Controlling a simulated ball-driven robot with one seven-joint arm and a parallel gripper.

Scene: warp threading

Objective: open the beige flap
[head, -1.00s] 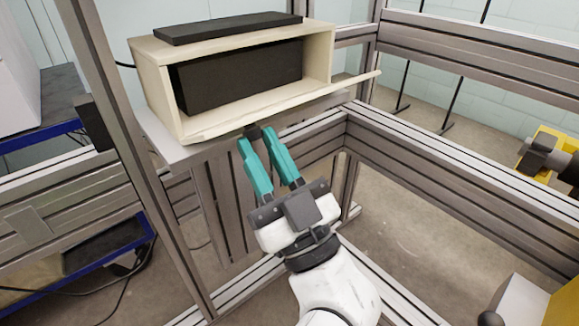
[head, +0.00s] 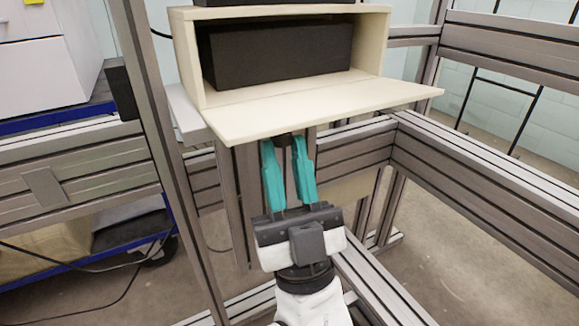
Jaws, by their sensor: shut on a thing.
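The beige flap (head: 320,106) is the front panel of a beige box (head: 188,58). It is swung down and lies nearly flat, sticking out toward me from the box's bottom edge. The box front is open and a black block (head: 275,50) shows inside. My gripper (head: 285,150) with teal fingers is under the flap's front edge, shut on a small dark knob (head: 284,139) at that edge. The knob is partly hidden by the flap and the fingers.
Grey metal frame rails surround the box, with a slanted post (head: 165,150) on the left and a long rail (head: 490,205) on the right. A white cabinet (head: 45,70) stands at the far left. Open space lies between the rails at lower right.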

